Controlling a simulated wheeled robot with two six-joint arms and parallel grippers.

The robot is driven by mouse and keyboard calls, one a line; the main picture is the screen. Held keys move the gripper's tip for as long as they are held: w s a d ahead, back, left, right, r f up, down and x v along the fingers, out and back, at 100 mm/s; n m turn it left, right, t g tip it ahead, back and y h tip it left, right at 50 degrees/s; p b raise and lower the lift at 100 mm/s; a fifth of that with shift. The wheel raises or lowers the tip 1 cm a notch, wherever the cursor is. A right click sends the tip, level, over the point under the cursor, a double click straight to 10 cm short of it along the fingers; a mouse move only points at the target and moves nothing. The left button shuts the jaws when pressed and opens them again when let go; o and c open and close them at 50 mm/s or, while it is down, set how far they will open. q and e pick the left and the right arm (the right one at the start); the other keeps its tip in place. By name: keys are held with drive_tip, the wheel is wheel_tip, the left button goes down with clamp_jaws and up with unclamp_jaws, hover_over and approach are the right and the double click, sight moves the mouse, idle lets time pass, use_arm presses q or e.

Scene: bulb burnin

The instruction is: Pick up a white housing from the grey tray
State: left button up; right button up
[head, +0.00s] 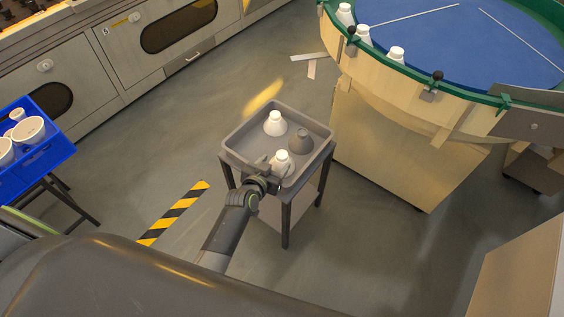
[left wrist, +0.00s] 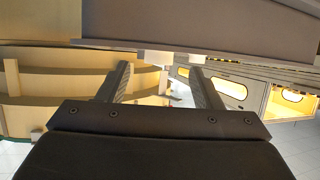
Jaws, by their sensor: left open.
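A grey tray (head: 236,150) stands on a small dark-legged table. Two white housings show in it, one toward the back (head: 275,123) and one at the front (head: 281,160). A dark grey housing (head: 301,142) sits to their right. My left gripper (head: 268,165) is at the tray's front left edge, close beside the front white housing; whether it touches cannot be told. In the left wrist view its two fingers (left wrist: 160,72) are spread, with nothing clearly held between them. Pale white parts (left wrist: 158,57) show at the fingertips, below a grey edge. My right gripper is out of view.
A round blue-topped table (head: 460,45) with a green rim holds several white housings at the upper right. A blue crate (head: 45,155) with white cups stands at the left. Grey machine cabinets (head: 120,60) line the back left. Floor is open around the tray's stand.

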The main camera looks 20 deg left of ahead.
sight(280, 158)
use_arm(q)
drive_tip(key=shift+x, duration=1.75)
drive_tip(key=c, duration=1.1)
